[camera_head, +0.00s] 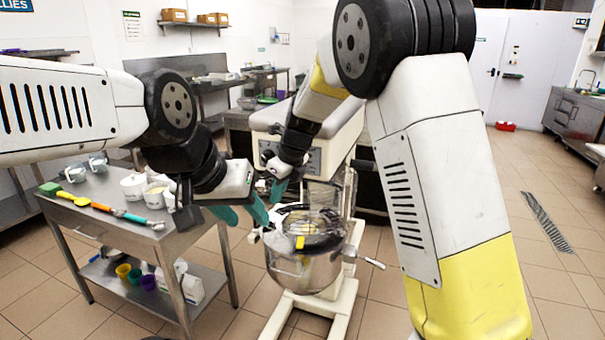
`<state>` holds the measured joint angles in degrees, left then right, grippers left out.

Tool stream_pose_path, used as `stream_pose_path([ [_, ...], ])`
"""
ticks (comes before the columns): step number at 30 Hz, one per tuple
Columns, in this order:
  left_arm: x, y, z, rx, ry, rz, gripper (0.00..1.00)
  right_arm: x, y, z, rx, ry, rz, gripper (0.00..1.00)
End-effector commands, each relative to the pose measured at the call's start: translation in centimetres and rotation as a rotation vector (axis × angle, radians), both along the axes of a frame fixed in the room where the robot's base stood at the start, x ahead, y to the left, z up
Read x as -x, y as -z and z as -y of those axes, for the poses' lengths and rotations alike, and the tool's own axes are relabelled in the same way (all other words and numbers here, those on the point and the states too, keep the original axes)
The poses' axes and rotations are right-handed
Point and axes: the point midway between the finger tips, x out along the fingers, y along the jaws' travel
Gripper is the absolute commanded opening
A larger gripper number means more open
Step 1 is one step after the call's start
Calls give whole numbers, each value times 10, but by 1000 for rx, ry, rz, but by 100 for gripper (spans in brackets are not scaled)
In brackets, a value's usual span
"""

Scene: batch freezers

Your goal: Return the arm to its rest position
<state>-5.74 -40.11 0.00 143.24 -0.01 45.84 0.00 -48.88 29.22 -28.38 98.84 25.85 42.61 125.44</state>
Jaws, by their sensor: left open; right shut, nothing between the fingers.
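My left arm comes in from the left. Its gripper (244,216) has teal fingers spread apart with nothing between them, beside the mixer bowl's left rim. The large mixer's metal bowl (312,272) stands below and right of both grippers, under a wire guard. Whether the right fingertips touch anything there cannot be told.
A steel table (110,235) at the left holds white cups (133,186), a green brush (50,189) and other utensils; coloured cups sit on its lower shelf. The white mixer body (330,150) stands behind the bowl. Open tiled floor lies to the right, with a drain grate (547,221).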

Motion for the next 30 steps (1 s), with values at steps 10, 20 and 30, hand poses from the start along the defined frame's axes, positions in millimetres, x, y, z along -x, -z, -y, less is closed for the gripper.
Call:
stream_pose_path([
  [10,0,0,0,0,0,0,43,78,-88,141,95,-692,348,0],
  [20,0,0,0,0,0,0,43,191,-117,238,490,-1414,700,0],
  [30,0,0,0,0,0,0,43,255,-105,277,837,-1869,741,0],
])
